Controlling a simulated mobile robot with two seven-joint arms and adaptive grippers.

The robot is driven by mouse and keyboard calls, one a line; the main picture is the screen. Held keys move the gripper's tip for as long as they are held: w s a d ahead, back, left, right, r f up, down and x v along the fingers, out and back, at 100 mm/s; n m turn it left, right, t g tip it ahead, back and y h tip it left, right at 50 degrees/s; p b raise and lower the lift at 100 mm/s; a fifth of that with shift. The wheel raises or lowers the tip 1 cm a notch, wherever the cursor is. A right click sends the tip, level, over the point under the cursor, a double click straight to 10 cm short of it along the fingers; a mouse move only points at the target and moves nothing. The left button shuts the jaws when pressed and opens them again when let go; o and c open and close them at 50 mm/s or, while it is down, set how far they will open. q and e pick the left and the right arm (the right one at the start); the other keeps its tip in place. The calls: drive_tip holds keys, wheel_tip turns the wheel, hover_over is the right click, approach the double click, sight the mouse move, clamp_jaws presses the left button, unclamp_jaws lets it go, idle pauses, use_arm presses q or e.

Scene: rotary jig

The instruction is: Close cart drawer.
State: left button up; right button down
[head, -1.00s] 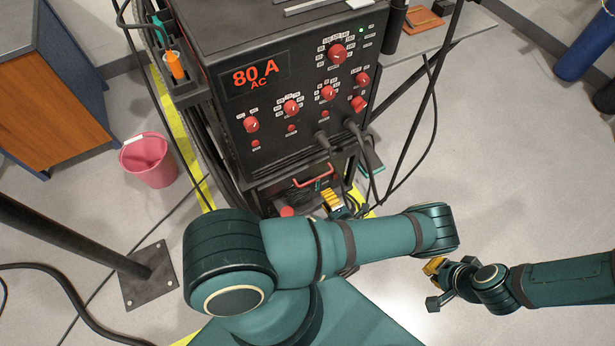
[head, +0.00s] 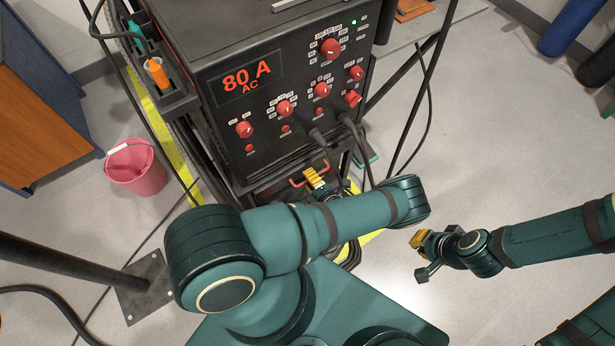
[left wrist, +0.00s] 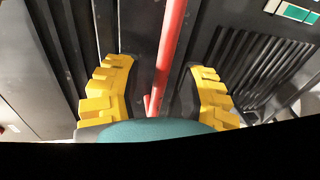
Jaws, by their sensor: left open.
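The black welding cart carries a drawer low on its front, under the power unit, with a red bar handle (head: 298,183). My arm hides much of the drawer, so how far it stands out is hard to tell. My left gripper (head: 316,180) is at the handle with its yellow fingers. In the left wrist view the red handle (left wrist: 172,50) runs between the open yellow fingers (left wrist: 160,88), with a gap on both sides. My right gripper (head: 421,256) is open and empty, out to the right over the floor.
The power unit (head: 250,110) with red knobs stands above the drawer, and thick cables (head: 355,140) hang down its front close to my left gripper. A pink bucket (head: 135,172) stands on the floor at left. A dark post base (head: 145,285) is at lower left.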

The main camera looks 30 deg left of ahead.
use_arm(q)
clamp_jaws()
drive_tip(key=x, duration=0.2)
drive_tip(key=shift+w+a+r, duration=0.1)
drive_tip(key=shift+a+r, duration=0.1)
drive_tip(key=shift+a, duration=0.1)
unclamp_jaws()
drive_tip(key=v, duration=1.2)
